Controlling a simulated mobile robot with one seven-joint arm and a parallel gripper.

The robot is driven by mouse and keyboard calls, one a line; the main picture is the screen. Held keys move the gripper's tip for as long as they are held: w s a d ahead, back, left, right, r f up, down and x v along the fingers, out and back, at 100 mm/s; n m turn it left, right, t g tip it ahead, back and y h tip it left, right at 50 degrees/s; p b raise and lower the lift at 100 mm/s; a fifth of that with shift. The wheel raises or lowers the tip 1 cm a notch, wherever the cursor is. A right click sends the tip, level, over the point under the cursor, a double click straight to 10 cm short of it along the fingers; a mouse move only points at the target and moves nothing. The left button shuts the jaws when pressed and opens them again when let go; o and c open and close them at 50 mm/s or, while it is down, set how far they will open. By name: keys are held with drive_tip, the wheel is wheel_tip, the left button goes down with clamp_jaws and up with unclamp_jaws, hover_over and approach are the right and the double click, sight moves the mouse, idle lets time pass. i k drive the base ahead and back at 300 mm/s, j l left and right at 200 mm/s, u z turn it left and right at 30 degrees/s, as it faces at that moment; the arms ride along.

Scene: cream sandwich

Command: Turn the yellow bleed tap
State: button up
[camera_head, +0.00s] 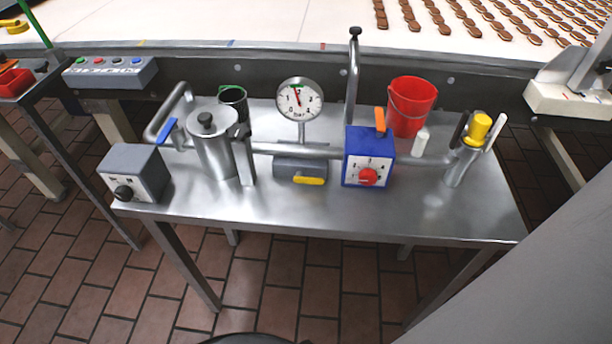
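A yellow lever handle (309,180) lies roughly level on the front of a grey cylindrical body (292,166), below the round pressure gauge (299,99). A second yellow part, a knob-like cap (480,127), tops a metal fitting (459,168) at the right end of the pipe. A dark upright piece and a pale one flank the cap. I cannot tell from this view which yellow part is the bleed tap. My gripper does not show, and nothing is seen touching either yellow part.
The steel table (330,222) also carries a grey box with a black knob (137,174), a lidded metal pot (212,150), a blue timer box (369,157) with an orange lever and a red bucket (412,106). A cookie conveyor (240,22) runs behind. The table's front strip is clear.

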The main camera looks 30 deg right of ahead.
sight(298, 178)
drive_tip(key=k+j, duration=0.1)
drive_tip(key=j, duration=0.3)
drive_tip(key=k+j+z, duration=0.1)
drive_tip(key=j, duration=0.35)
drive_tip(key=k+j, duration=0.15)
drive_tip(key=j, duration=0.25)
